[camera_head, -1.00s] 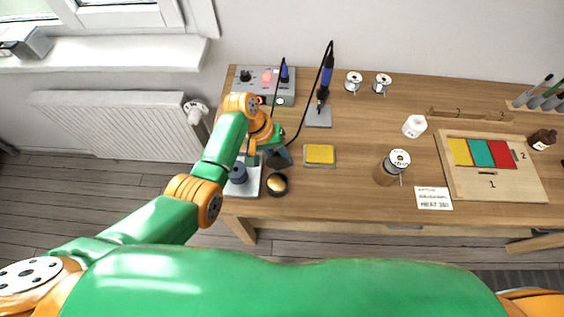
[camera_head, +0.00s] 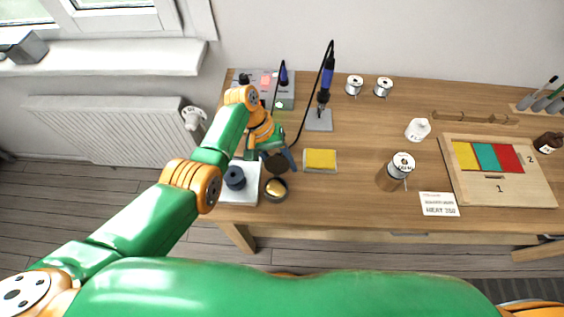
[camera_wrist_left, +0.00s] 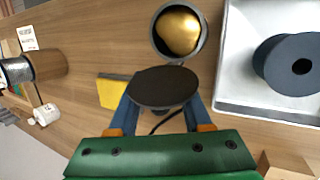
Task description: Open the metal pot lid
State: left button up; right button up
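The metal pot (camera_head: 284,195) stands open near the table's front left edge, with a golden mass (camera_head: 276,187) inside. The pot also shows at the top of the left wrist view (camera_wrist_left: 160,49). My left gripper (camera_head: 278,159) is just behind the pot. Its two blue fingers (camera_wrist_left: 160,106) are shut on the dark round lid (camera_wrist_left: 164,87), gripping it at the sides. In the head view the lid (camera_head: 276,164) is held beside the pot, clear of its opening. My right gripper is out of view.
A white tray (camera_head: 244,195) with a dark spool (camera_head: 235,178) is left of the pot. A yellow sponge (camera_head: 320,159) lies to the right. A soldering iron stand (camera_head: 319,120) stands behind.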

pick_arm(q)
jog(key=shift+w+r, duration=0.1)
jog(key=shift+w+a+r, duration=0.1)
jog(key=shift+a+r, duration=0.05)
jog(key=shift+r, duration=0.2)
jog(key=v, duration=0.6)
jog(key=shift+a, duration=0.1)
